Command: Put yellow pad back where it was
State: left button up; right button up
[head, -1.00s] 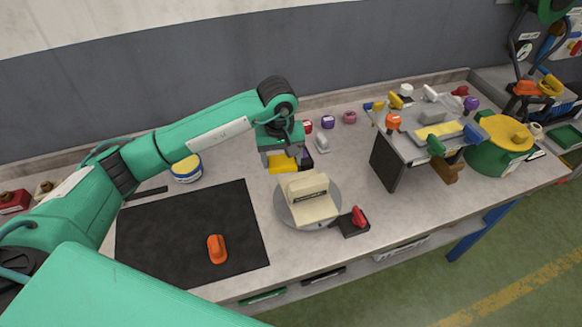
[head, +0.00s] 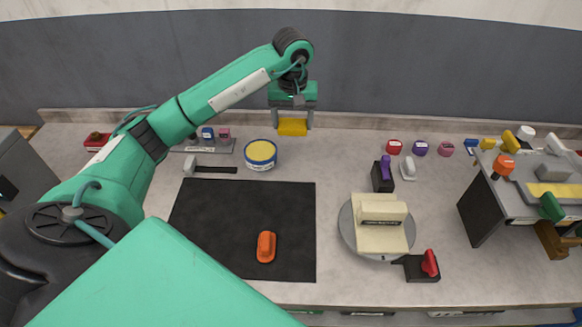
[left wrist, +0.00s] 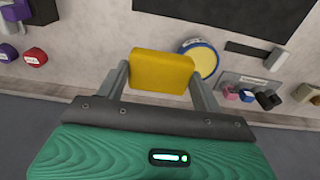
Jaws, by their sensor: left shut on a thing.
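The yellow pad (head: 293,127) is a small yellow block. My left gripper (head: 292,122) is shut on it and holds it near the back of the bench, right of a round blue-and-white tin with a yellow top (head: 261,153). In the left wrist view the yellow pad (left wrist: 161,72) sits between the two grey fingers of the left gripper (left wrist: 160,78), with the tin (left wrist: 200,62) just beyond it. My right gripper is not in view.
A black mat (head: 250,215) with an orange object (head: 266,247) lies in front. A grey turntable (head: 349,226) bears a cream block (head: 381,222). Several small coloured items stand behind it. A raised grey stand (head: 485,205) is at right.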

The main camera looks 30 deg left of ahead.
pick_arm(q)
jog(key=p, duration=0.3)
send_over(292, 174)
notch_tip(292, 174, down, 13)
jog(key=shift+d+r, duration=0.15)
notch_tip(292, 174, down, 4)
jog(key=shift+s+p, duration=0.1)
jog(key=shift+p, duration=0.65)
jog(key=shift+f+b, duration=0.35)
jog(key=o, duration=1)
jog(key=shift+o, duration=0.2)
jog(key=shift+r, duration=0.15)
